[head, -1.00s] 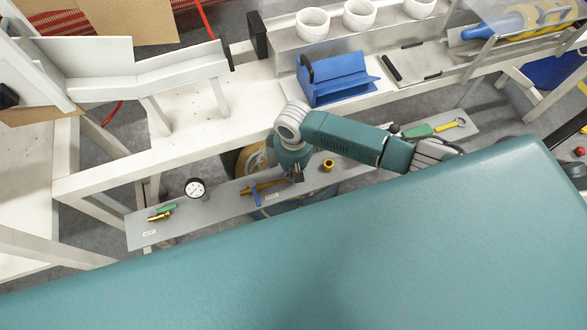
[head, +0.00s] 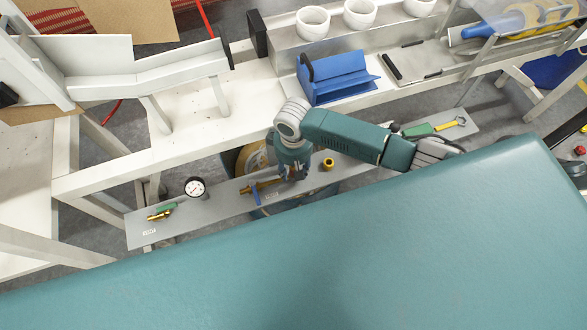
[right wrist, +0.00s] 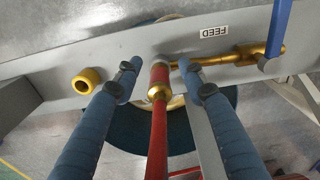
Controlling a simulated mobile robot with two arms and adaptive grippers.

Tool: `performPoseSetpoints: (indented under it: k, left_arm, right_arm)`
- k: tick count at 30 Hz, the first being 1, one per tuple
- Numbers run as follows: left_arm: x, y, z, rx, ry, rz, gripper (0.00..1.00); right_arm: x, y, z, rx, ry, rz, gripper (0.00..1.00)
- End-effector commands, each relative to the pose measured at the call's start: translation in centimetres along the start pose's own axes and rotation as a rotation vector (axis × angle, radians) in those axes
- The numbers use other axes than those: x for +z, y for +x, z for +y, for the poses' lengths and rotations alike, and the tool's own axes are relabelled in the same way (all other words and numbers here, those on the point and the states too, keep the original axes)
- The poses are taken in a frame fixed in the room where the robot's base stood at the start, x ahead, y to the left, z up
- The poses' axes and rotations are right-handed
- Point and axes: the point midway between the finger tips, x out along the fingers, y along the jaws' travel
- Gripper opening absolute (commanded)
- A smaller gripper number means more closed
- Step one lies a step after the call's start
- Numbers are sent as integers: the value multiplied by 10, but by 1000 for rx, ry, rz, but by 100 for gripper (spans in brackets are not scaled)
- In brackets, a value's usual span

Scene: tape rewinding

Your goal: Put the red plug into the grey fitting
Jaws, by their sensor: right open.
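The red plug (right wrist: 159,76) is in the right wrist view, with a brass collar and a red hose running down from it. Its far end meets the grey panel beside a brass pipe. My right gripper (right wrist: 158,64) is open, with one blue finger on each side of the plug and a gap to both. In the head view my right gripper (head: 294,174) is low over the narrow grey panel, and the plug is too small to make out there. I cannot clearly tell the grey fitting apart at the plug's end. My left gripper is not in view.
A brass valve (right wrist: 246,53) with a blue lever (right wrist: 277,30) is right of the plug. A yellow ring fitting (right wrist: 88,80) is to the left. The panel (head: 225,203) also carries a gauge (head: 196,188). A white bench (head: 180,130) runs behind.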

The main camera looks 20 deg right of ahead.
Motion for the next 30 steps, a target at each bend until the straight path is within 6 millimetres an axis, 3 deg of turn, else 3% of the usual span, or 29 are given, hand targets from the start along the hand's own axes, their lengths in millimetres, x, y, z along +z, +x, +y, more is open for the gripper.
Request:
performPoseSetpoints:
  k: [9,15,21,30]
  left_arm:
    - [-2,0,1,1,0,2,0]
    - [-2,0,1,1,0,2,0]
    - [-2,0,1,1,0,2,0]
    - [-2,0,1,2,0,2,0]
  right_arm:
    - [-2,-66,0,0,-2,6,41]
    - [-1,-98,0,1,0,3,41]
    - [0,-110,0,1,-1,1,41]
    - [0,-110,0,1,0,1,41]
